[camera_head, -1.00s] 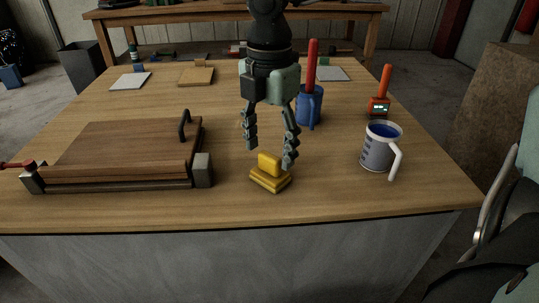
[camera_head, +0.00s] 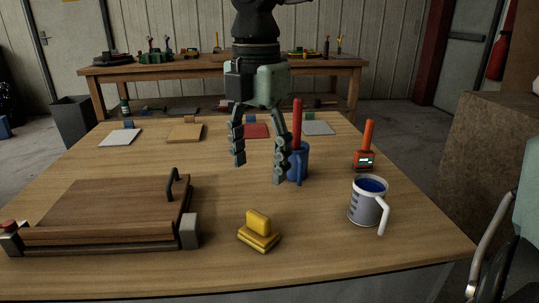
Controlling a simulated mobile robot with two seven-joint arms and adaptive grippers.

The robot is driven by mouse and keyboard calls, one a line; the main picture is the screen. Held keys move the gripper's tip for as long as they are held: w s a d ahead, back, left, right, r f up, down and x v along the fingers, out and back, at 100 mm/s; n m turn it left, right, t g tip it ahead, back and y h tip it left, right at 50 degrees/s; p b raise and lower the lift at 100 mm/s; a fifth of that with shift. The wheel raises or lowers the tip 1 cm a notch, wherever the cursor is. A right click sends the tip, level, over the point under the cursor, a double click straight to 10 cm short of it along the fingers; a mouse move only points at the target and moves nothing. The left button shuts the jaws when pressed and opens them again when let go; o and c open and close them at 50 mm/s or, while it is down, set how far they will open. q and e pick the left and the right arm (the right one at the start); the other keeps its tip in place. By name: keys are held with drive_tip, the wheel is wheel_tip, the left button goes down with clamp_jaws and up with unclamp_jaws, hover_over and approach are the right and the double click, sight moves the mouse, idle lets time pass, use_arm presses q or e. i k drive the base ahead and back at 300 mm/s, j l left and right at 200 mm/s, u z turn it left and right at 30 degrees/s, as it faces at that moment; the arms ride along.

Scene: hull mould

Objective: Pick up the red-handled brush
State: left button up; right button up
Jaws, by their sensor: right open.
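The brush has a red handle (camera_head: 297,120) that stands upright out of a blue cup (camera_head: 300,163) right of the table's middle. Its lower part is hidden inside the cup. My right gripper (camera_head: 259,171) hangs fingers down over the table, open and empty. Its fingers are spread apart, and the right finger overlaps the cup's left edge in the picture. I cannot tell how far it is from the cup in depth. My left gripper is not in view.
A yellow block (camera_head: 258,232) lies near the front of the table (camera_head: 130,272). A grey mug (camera_head: 367,203) and an orange-handled device (camera_head: 365,158) stand at right. A wooden press-like board (camera_head: 105,212) fills the left. Flat pads lie at the back.

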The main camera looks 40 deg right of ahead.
sight(298, 103)
drive_tip(key=z, duration=1.3)
